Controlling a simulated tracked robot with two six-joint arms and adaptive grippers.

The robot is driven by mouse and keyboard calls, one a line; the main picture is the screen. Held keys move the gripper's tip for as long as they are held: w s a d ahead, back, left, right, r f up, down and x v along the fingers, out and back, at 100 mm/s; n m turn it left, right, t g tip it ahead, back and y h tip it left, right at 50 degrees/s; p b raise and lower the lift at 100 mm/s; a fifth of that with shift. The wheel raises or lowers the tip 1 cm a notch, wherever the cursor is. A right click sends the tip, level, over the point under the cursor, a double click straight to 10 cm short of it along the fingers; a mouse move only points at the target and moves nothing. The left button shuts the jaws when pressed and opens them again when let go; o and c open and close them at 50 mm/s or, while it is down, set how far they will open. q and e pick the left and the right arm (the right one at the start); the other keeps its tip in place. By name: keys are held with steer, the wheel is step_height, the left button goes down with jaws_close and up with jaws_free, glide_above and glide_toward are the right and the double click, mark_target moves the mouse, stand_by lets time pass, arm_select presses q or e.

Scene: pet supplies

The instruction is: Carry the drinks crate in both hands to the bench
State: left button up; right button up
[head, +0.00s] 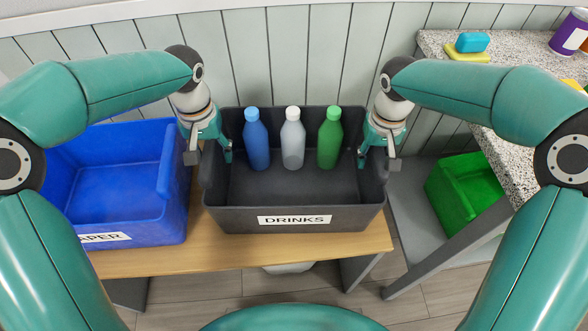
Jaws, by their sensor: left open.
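The dark grey drinks crate (295,218), labelled DRINKS, stands upright on a wood-topped table (240,257). Inside it, along the back, stand a blue bottle (256,145), a grey bottle with a white cap (292,145) and a green bottle (329,143). My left gripper (210,155) is at the crate's left wall, open, with one finger inside and one outside. My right gripper (378,160) is at the right wall in a mirrored pose. Whether its fingers press on the wall is hard to see. I cannot tell which surface is the bench.
A blue bin (120,190) with a partly cut-off label stands close left of the crate. At the right is a speckled counter (505,140) with a blue and yellow sponge (472,43) and a purple container (570,35). A green crate (445,195) sits low beneath it.

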mark_target(209, 142)
arm_select(q)
steer(key=c, duration=0.5)
arm_select(e)
steer(key=c, duration=0.5)
arm_select(q)
steer(key=c, duration=0.3)
arm_select(e)
jaws_close()
arm_select(q)
jaws_close()
steer(key=shift+w+r, duration=0.1)
steer(key=shift+r, duration=0.1)
arm_select(e)
steer(key=shift+w+r, duration=0.1)
steer(key=shift+r, duration=0.15)
